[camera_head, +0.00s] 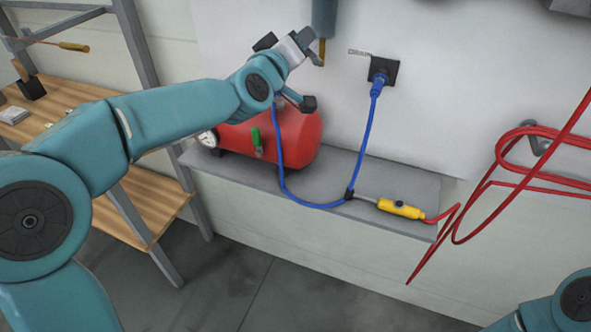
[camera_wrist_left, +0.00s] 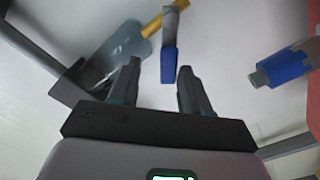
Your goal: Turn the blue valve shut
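The blue valve shows in the left wrist view as a lever with a blue end (camera_wrist_left: 169,65) and a grey metal shank, beside a brass-coloured pipe (camera_wrist_left: 152,24). My left gripper (camera_wrist_left: 160,72) is open, its two dark fingers on either side of the lever's blue end in that picture. I cannot tell whether either finger touches it. In the head view my left gripper (camera_head: 312,48) is up at the wall, next to a brass fitting (camera_head: 322,50) under a grey-blue pipe (camera_head: 323,18). The blue lever is hidden there. My right gripper is out of view.
A red tank (camera_head: 300,135) with a green lever (camera_head: 257,140) stands on a grey shelf (camera_head: 410,185) below. A red cable (camera_head: 480,185) hangs at right.

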